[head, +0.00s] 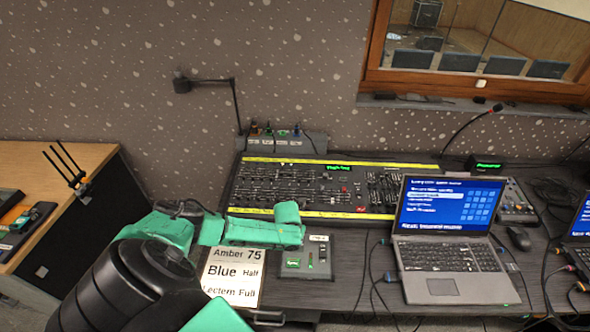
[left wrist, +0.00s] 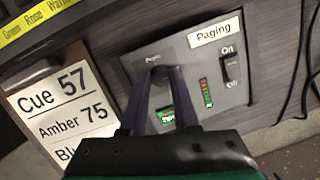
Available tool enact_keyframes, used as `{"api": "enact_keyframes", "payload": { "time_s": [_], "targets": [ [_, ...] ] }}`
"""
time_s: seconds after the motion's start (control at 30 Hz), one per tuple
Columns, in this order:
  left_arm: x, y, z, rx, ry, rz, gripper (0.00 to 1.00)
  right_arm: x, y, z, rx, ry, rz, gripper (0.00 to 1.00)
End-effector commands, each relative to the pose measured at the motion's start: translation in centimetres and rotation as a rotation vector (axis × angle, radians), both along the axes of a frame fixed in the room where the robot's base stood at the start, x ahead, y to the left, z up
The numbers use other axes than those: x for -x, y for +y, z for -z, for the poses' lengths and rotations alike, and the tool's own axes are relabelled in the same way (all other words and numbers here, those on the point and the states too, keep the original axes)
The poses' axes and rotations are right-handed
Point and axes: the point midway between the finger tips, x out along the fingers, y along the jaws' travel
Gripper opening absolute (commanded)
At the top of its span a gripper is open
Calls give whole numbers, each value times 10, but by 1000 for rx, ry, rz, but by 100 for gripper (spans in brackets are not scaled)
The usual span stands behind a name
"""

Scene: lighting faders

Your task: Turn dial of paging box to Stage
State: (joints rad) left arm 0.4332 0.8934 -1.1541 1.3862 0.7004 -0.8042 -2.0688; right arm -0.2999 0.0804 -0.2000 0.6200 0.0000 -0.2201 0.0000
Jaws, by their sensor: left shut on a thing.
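The paging box (head: 318,250) is a grey panel at the front of the desk, below the fader console. In the left wrist view its face (left wrist: 228,110) carries a "Paging" label, an On/Off rocker switch (left wrist: 232,67), a column of red and green level lights (left wrist: 205,92) and a small green display (left wrist: 166,115). In the head view my green left wrist hangs just above the box. My right gripper is not in view.
A cue sheet (head: 222,290) lies left of the box. The fader console (head: 300,168) stands behind it. An open laptop (head: 445,255) with cables is to the right, with a mouse (head: 519,238) beside it. A wooden side desk (head: 60,165) is at far left.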

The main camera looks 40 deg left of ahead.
Motion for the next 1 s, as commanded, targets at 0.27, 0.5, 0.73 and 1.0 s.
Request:
{"api": "enact_keyframes", "payload": {
  "time_s": [0.27,0.5,0.73,1.0],
  "targets": [
    [1,-1,1,2,2,0,59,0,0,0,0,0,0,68],
    [0,0,0,0,1,0,59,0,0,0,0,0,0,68],
    [4,0,-15,0,0,1,59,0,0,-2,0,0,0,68],
    [20,-4,-79,-3,-1,1,59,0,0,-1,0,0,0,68]
  ]
}}
